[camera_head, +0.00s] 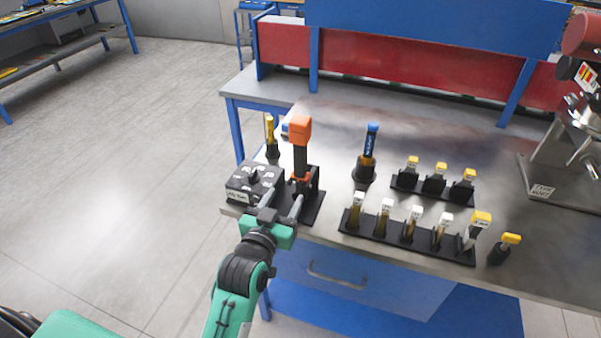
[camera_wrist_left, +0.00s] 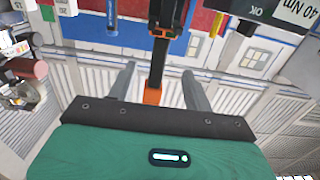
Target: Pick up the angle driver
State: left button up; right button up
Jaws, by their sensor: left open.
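The tool I take for the angle driver (camera_head: 300,140) is black with an orange top and an orange band lower down. It stands upright in a black holder (camera_head: 312,210) near the table's left end. My left gripper (camera_head: 283,203) is open and empty, low in front of the tool on its near side. In the left wrist view the tool (camera_wrist_left: 157,68) lies in line with the gap between the two grey fingers (camera_wrist_left: 160,85). No contact with the fingers shows, and I cannot tell the remaining depth between them. My right gripper is not in view.
A black box (camera_head: 250,182) with knobs stands just left of the holder. A yellow-topped tool (camera_head: 270,130) is behind it. A blue-topped tool (camera_head: 370,145) stands to the right, with racks of white- and yellow-capped pieces (camera_head: 410,228) beyond. Bare metal table lies between.

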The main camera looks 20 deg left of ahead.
aim_at(298, 171)
pick_arm(q)
jog(key=w+p, duration=0.1)
jog(key=w, duration=0.7)
jog(key=shift+w+d+r+p, duration=0.15)
jog(key=shift+w+p, duration=0.15)
jog(key=shift+p, duration=0.1)
jog(key=w+p, duration=0.2)
jog(key=w, duration=0.2)
jog(key=shift+w+r, duration=0.1)
jog(key=shift+w, duration=0.55)
grip_shut()
dwell(0.4)
